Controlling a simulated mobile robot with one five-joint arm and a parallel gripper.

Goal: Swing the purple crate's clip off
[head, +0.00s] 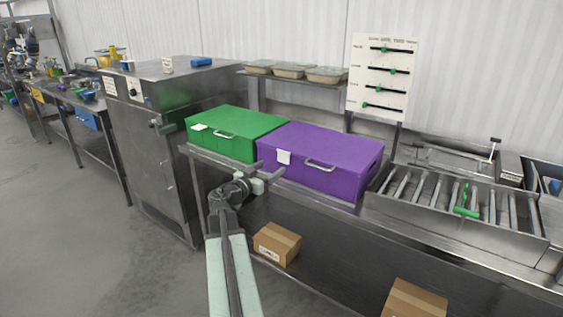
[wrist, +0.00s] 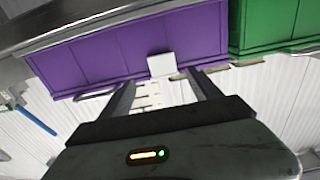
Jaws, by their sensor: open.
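The purple crate (head: 325,150) stands closed on the steel counter, with a bar handle (head: 320,165) on its front. A white square piece (head: 284,157) sits at the left of that front, at the upper edge; I cannot tell whether it is the clip or a label. It also shows in the wrist view (wrist: 161,64). My gripper (head: 266,181) is open and empty, in front of the crate's left end and apart from it. In the upside-down wrist view, the white piece lies just beyond and between my fingertips (wrist: 160,86).
A green crate (head: 235,133) stands close to the purple one's left. A steel cabinet (head: 165,140) is further left and a roller conveyor (head: 450,205) is at the right. Cardboard boxes (head: 277,244) lie below the counter. Filled trays (head: 293,71) sit on a shelf behind.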

